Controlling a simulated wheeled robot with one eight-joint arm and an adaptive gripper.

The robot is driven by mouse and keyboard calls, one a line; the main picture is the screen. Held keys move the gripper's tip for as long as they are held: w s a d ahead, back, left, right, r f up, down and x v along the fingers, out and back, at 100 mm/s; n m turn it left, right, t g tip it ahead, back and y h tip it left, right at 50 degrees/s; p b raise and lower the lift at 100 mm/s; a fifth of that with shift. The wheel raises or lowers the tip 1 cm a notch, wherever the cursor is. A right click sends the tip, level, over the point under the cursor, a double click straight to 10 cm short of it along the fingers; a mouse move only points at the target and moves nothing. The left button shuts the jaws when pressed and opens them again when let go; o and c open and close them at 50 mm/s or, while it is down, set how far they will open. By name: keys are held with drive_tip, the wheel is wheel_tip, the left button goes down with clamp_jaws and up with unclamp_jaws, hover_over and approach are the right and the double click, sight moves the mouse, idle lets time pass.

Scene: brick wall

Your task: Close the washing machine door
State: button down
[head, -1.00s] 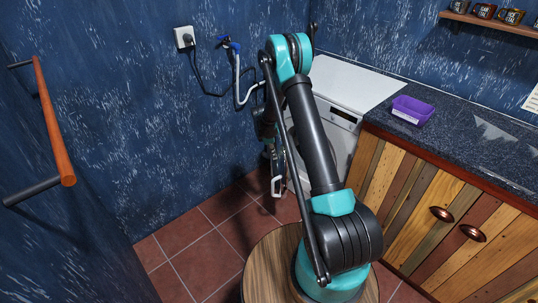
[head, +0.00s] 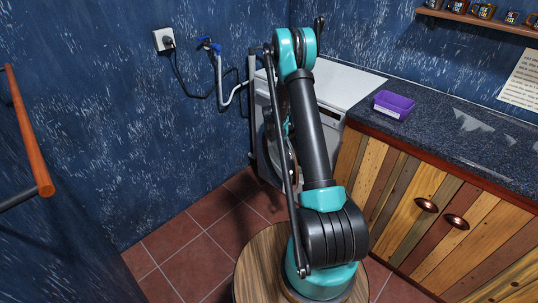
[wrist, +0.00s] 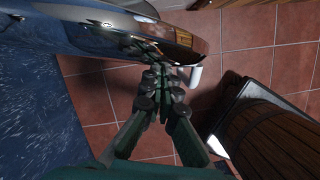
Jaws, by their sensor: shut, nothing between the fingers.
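The white washing machine (head: 346,86) stands against the back wall, left of the counter, with much of its front behind my arm. Its round door appears to stand open. In the wrist view the door (wrist: 112,32) shows as a shiny dark and chrome curved rim across the top. A small white piece (wrist: 195,76) shows beside the fingertips, near the rim. My gripper (wrist: 160,72) is shut and empty, its fingertips close to the rim. I cannot tell whether they touch it. In the head view my gripper is hidden behind the arm.
Blue taps and hoses (head: 215,48) are on the left wall. A wooden rail (head: 28,130) is at far left. Red tiled floor (head: 190,245) is clear at lower left.

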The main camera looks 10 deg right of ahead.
drive_tip(key=w+d+n, duration=0.1)
drive_tip(key=w+d, duration=0.1)
drive_tip(key=d, duration=0.7)
drive_tip(key=shift+w, duration=0.2)
drive_tip(key=shift+a, duration=0.15)
